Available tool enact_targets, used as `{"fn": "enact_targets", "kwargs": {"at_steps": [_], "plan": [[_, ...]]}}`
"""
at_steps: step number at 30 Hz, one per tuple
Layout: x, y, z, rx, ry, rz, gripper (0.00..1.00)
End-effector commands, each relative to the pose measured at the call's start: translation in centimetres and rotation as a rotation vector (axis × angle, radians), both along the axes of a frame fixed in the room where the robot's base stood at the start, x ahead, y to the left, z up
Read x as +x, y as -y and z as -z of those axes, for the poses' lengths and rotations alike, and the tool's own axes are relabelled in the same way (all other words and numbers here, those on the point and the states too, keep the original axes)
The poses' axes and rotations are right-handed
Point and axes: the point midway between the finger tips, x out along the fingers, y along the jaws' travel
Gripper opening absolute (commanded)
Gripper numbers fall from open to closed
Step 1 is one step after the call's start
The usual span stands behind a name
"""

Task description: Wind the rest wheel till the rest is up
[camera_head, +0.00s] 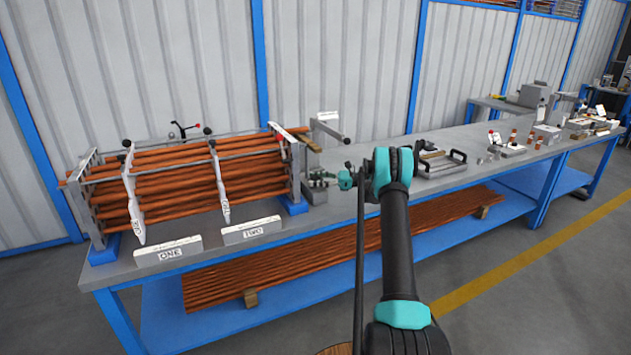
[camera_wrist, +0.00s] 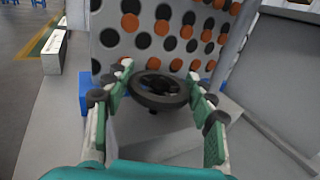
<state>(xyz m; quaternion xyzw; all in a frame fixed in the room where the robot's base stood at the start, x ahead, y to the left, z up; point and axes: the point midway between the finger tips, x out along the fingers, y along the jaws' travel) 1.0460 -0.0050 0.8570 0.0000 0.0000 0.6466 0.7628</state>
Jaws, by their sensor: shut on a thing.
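The rest wheel (camera_wrist: 160,90) is a small dark handwheel in the wrist view, in front of a perforated plate. My gripper (camera_wrist: 158,84) has its two fingers on either side of the wheel's rim and is shut on it. In the head view my gripper (camera_head: 335,180) is at the right end of the tube bundle (camera_head: 180,178), and the wheel is too small there to make out clearly. The perforated plate (camera_wrist: 150,42) shows rows of copper-coloured tube ends and dark holes. The rest itself cannot be picked out for certain.
Two white blocks marked ONE (camera_head: 168,250) and TWO (camera_head: 252,230) stand along the bench front. A framed tray with black handles (camera_head: 440,162) lies to the right. More tubes (camera_head: 330,250) lie on the lower shelf.

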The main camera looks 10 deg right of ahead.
Motion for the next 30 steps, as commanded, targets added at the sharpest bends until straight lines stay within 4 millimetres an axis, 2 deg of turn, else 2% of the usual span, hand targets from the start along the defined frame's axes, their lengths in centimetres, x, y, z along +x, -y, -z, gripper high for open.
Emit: {"fn": "enact_targets", "kwargs": {"at_steps": [11, 30], "plan": [[-0.16, 0.00, -0.05, 0.000, 0.000, 0.164, 0.27], [-0.23, -0.21, -0.02, 0.000, 0.000, 0.757, 0.27]]}}
